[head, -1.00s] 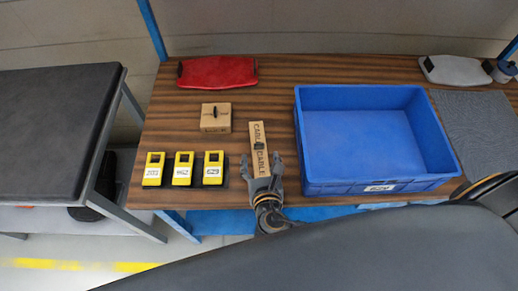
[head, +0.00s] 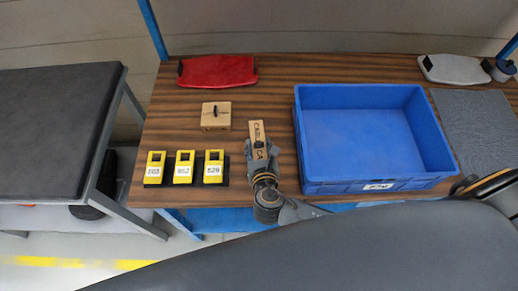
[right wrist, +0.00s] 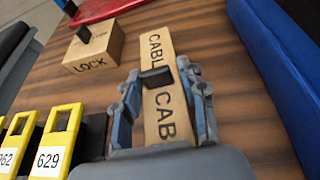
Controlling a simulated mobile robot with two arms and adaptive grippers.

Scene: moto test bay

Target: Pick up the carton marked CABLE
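The tan carton marked CABLE (head: 257,130) lies on the wooden table, long and narrow, with a small dark tab on its top. It also shows in the right wrist view (right wrist: 160,108), its lettering readable on two parts. My right gripper (head: 262,152) is over the near part of the carton. In the right wrist view its fingers (right wrist: 160,80) stand on both sides of the carton around the dark tab, with gaps showing along the sides lower down. It looks open; contact at the tips is hard to tell. My left gripper is not in view.
A blue bin (head: 375,183) stands close on the right. A tan LOCK carton (head: 215,122) and several yellow-faced numbered units (head: 184,168) are to the left. A red case (head: 217,71) lies at the back left, a grey case (head: 453,69) at the back right.

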